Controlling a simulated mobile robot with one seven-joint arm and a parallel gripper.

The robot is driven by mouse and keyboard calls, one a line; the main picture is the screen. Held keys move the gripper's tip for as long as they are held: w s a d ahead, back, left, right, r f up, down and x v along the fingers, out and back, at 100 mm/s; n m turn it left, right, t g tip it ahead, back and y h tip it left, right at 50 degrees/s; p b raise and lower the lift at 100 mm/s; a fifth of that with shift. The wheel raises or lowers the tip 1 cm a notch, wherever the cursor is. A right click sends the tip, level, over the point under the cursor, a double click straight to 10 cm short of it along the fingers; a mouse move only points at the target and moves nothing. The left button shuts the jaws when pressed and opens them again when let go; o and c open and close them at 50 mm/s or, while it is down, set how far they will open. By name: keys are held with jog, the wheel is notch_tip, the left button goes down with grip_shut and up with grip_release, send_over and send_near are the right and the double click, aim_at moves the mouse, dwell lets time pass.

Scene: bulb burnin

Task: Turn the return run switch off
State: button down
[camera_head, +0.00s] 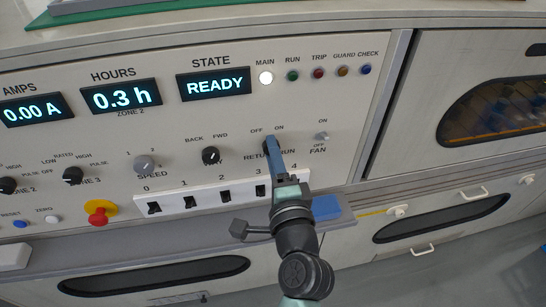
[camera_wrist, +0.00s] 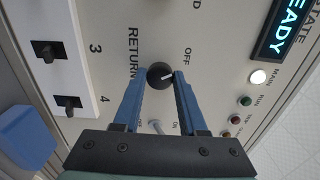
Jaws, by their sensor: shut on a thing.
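The return run switch is a round black knob (camera_wrist: 160,75) with a white pointer line, on the pale control panel (camera_head: 345,90). In the wrist view the line points right and slightly up; the OFF label is above right of it. The ON label is hidden there by a finger, but both labels show above the knob in the head view. My gripper (camera_head: 271,146) reaches the panel from below and mostly hides the knob in the head view. In the wrist view its two blue fingers (camera_wrist: 162,82) are shut on the knob, one on each side.
The small FAN toggle (camera_head: 322,136) is just right of my gripper. A white strip of numbered black switches (camera_head: 190,203) lies below, partly behind my arm. The black FWD/BACK knob (camera_head: 211,155) is to the left. The state display (camera_head: 215,84) reads READY, and the MAIN lamp (camera_head: 266,78) is lit white.

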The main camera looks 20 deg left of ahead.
dwell(0.4)
jog(key=shift+c, duration=2.2)
grip_release()
jog(key=b+v, duration=0.1)
jog(key=v, duration=1.2)
